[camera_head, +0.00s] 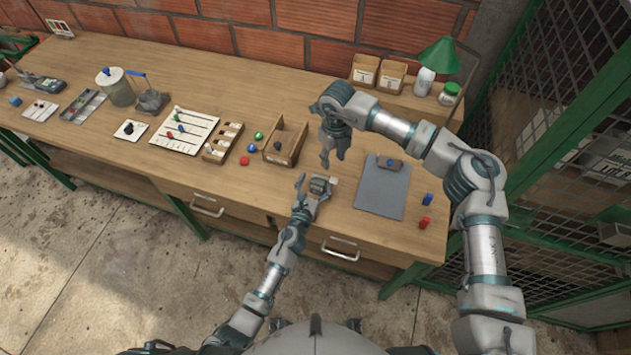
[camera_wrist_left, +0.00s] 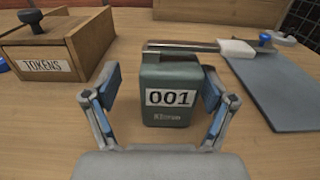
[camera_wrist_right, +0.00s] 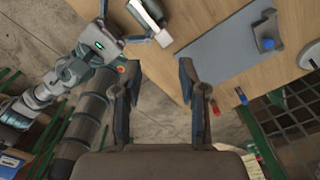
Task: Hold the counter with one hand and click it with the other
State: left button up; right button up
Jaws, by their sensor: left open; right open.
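The counter is a dark green-grey box (camera_wrist_left: 170,92) reading "001", upright on the table. A metal lever (camera_wrist_left: 180,47) with a white tip (camera_wrist_left: 237,48) crosses its top and sticks out to the right. In the head view the counter (camera_head: 320,185) is small and partly covered by my left gripper (camera_head: 312,190). In the left wrist view my left gripper (camera_wrist_left: 158,95) is open, its fingers on either side of the counter with a gap at least on the left. My right gripper (camera_head: 333,158) is open and empty, pointing down beyond the counter; its fingers also show in the right wrist view (camera_wrist_right: 158,75).
A wooden tokens box (camera_head: 285,145) stands left of the counter. A grey clipboard (camera_head: 382,188) lies to the right, with blue (camera_head: 427,199) and red (camera_head: 424,222) pieces beside it. Card boxes (camera_head: 364,72) and a green lamp (camera_head: 440,55) stand behind. Bare table lies around the counter.

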pick_arm(q)
jog(key=shift+d, duration=0.8)
jog(key=c, duration=1.3)
pick_arm(e)
jog(key=shift+d+f, duration=0.1)
jog(key=shift+d, duration=0.85)
jog(key=c, duration=0.4)
pick_arm(q)
jog(key=shift+a, duration=0.15)
pick_arm(e)
jog(key=shift+a, duration=0.15)
grip_shut()
pick_arm(q)
jog(key=shift+a, duration=0.55)
pick_arm(e)
jog(key=shift+a, duration=0.65)
jog(key=shift+d, duration=0.1)
pick_arm(q)
jog(key=shift+d, duration=0.6)
jog(key=shift+a, duration=0.45)
pick_arm(e)
jog(key=shift+d, duration=0.1)
